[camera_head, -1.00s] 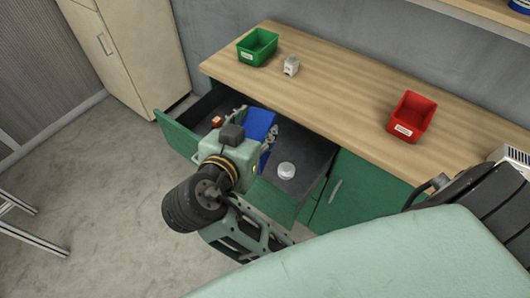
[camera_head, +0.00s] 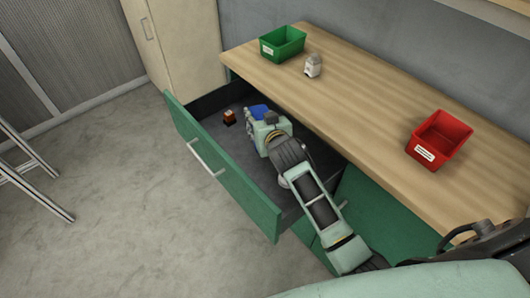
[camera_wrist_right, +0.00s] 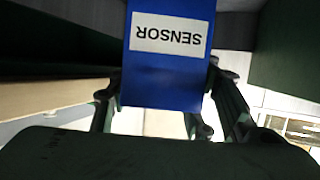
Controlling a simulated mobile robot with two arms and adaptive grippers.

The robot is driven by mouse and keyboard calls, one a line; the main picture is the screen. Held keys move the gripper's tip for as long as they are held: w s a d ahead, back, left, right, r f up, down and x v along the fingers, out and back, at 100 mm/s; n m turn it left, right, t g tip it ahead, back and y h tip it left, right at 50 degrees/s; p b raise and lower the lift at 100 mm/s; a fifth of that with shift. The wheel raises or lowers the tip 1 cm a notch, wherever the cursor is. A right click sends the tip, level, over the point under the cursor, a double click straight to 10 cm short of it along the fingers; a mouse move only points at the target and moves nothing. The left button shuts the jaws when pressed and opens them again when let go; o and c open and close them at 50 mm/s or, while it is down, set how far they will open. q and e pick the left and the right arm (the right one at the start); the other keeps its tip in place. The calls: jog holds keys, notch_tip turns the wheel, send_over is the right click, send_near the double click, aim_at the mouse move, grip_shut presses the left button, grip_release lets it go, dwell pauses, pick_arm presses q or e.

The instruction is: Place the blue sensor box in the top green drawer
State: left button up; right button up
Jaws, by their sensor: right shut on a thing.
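The blue sensor box (camera_head: 259,110) shows partly in the head view, inside the outline of the open top green drawer (camera_head: 222,182). In the right wrist view the sensor box (camera_wrist_right: 168,80) fills the upper middle, with its white SENSOR label upside down. My right gripper (camera_wrist_right: 165,105) is shut on the box, one finger at each side. In the head view my right gripper (camera_head: 262,122) reaches down over the drawer and hides much of the box. Whether the box touches the drawer floor cannot be told. My left gripper is not in view.
On the wooden worktop (camera_head: 345,105) stand a green bin (camera_head: 283,43), a small grey-white object (camera_head: 313,66) and a red bin (camera_head: 440,138). A ladder-like frame (camera_head: 35,170) stands at the left.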

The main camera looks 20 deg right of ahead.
jog(key=shift+w+d+f, duration=0.2)
jog(key=shift+w+f, duration=0.1)
jog(key=f, duration=0.5)
jog(key=shift+d+f, duration=0.1)
jog(key=shift+d, duration=0.1)
jog(key=shift+a+f+b, duration=0.1)
jog(key=shift+f+b, duration=0.25)
jog(key=shift+f, duration=1.85)
jog(key=shift+f, duration=0.15)
jog(key=o, duration=1.3)
